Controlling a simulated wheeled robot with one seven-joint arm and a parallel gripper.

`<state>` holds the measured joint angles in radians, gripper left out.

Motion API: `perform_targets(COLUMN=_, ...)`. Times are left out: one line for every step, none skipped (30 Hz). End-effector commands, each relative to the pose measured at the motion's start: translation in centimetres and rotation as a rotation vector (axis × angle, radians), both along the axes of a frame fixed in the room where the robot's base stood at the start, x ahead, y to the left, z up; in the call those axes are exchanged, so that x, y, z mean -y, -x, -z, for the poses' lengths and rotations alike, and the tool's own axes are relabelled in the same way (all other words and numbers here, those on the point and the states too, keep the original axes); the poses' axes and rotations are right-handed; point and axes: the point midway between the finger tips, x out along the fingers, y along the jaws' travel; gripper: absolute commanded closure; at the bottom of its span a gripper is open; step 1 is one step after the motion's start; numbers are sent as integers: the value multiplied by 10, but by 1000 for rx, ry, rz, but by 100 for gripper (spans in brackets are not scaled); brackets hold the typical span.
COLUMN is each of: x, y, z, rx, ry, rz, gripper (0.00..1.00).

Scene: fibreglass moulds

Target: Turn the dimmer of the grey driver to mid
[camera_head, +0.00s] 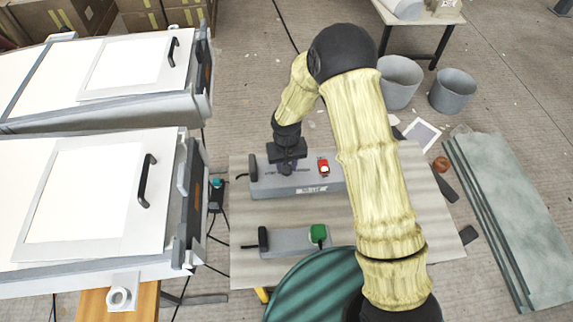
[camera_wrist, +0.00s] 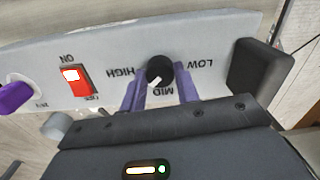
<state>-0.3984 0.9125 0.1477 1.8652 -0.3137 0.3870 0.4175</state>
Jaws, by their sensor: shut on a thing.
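The grey driver (camera_head: 258,188) lies on the table, a long box with a red switch; its face also fills much of the wrist view (camera_wrist: 215,30). Its black dimmer knob (camera_wrist: 160,68) sits between the printed words HIGH and LOW, with MID beside it. The knob's white mark points towards the lower left of the picture, on the side between MID and HIGH. My gripper (camera_wrist: 160,85) has its purple fingers shut on the knob, one on each side. In the head view, my gripper (camera_head: 288,168) comes down on the driver and hides the knob.
The red switch (camera_wrist: 76,78) and a purple part (camera_wrist: 15,97) are on the same face. White panels with handles (camera_head: 146,180) stand left. Two grey buckets (camera_head: 453,90) stand behind right.

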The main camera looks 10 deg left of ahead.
Motion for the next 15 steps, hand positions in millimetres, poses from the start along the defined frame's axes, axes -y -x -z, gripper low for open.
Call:
perform_targets(x=-1, y=0, z=-1, rx=1, ry=-2, rz=-45, gripper=92)
perform_targets(x=-1, y=0, z=-1, rx=1, ry=-2, rz=-73, gripper=92)
perform_targets(x=-1, y=0, z=-1, rx=1, ry=-2, rz=-111, gripper=92)
perform_targets(x=-1, y=0, z=-1, rx=1, ry=-2, rz=-139, gripper=92)
perform_targets(x=-1, y=-1, z=-1, rx=1, ry=-2, rz=-168, gripper=92)
perform_targets(x=0, y=-1, z=-1, rx=1, ry=-2, rz=-206, gripper=92)
perform_targets(x=0, y=-1, z=-1, rx=1, ry=-2, rz=-234, gripper=92)
perform_targets(x=0, y=-1, z=-1, rx=1, ry=-2, rz=-263, gripper=92)
perform_targets(x=0, y=-1, z=-1, rx=1, ry=-2, rz=-301, gripper=92)
perform_targets(x=-1, y=-1, z=-1, rx=2, ry=-2, rz=-329, gripper=92)
perform_targets(x=-1, y=-1, z=-1, rx=2, ry=-2, rz=-358, gripper=92)
perform_targets(x=-1, y=-1, z=-1, rx=2, ry=-2, rz=-395, gripper=92)
perform_targets(x=-1, y=-1, z=-1, rx=2, ry=-2, rz=-424, gripper=92)
perform_targets(x=-1, y=-1, z=-1, rx=2, ry=-2, rz=-453, gripper=92)
perform_targets(x=-1, y=-1, z=-1, rx=3, ry=-2, rz=-490, gripper=92)
